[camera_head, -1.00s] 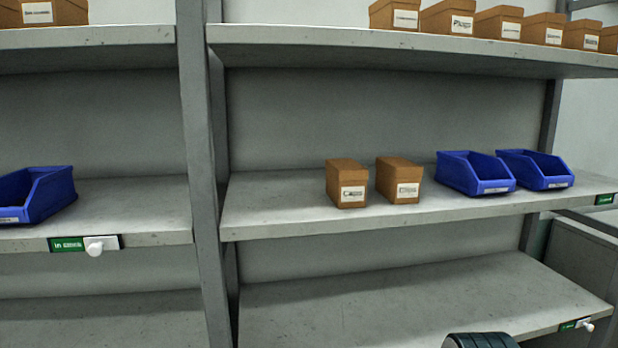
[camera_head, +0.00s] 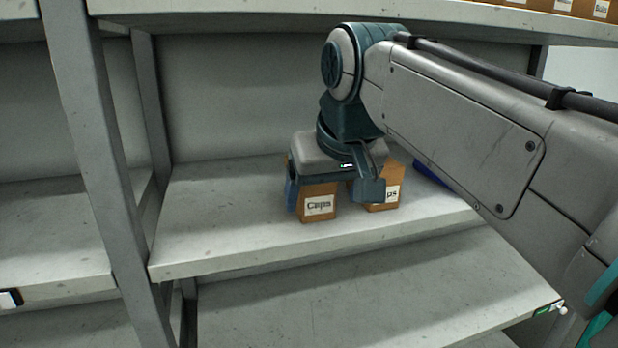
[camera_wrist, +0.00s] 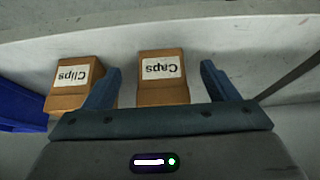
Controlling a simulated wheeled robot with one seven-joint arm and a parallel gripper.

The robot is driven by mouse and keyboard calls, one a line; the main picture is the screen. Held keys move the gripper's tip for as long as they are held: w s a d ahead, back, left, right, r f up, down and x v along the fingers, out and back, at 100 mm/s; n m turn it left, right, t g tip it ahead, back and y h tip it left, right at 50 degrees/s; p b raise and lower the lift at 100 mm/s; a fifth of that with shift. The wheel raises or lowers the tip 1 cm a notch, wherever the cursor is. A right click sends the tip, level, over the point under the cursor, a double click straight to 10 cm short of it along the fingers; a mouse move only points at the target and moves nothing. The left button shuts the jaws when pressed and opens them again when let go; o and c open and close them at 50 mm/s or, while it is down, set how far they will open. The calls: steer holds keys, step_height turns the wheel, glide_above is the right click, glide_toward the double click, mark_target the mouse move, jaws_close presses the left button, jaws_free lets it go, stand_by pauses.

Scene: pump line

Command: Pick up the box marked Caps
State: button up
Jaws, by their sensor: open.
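The brown cardboard box marked Caps (camera_head: 319,205) stands upright on the middle shelf, its white label facing me. In the wrist view the Caps box (camera_wrist: 163,92) shows between the two fingers, its label upside down. My gripper (camera_head: 330,193) is open and reaches down over the box, with one finger on each side of it. The top of the box is hidden under the gripper in the head view.
The shelf left of Caps (camera_head: 215,210) is clear. A shelf (camera_head: 300,10) runs above.

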steer(key=shift+w+a+p, duration=0.25)
steer(key=shift+w+a, duration=0.05)
steer(key=shift+w, duration=0.65)
steer(key=shift+w+a+p, duration=0.2)
steer(key=shift+w+a, duration=0.1)
steer(key=shift+w, duration=0.65)
steer(key=w, duration=0.2)
steer(key=w+a+p, duration=0.1)
steer(key=w, duration=0.1)
steer(key=shift+w+a+f, duration=0.15)
steer(key=shift+w+f, duration=0.15)
steer(key=shift+f, duration=0.25)
steer(key=shift+f, duration=0.25)
steer(key=c, duration=1.2)
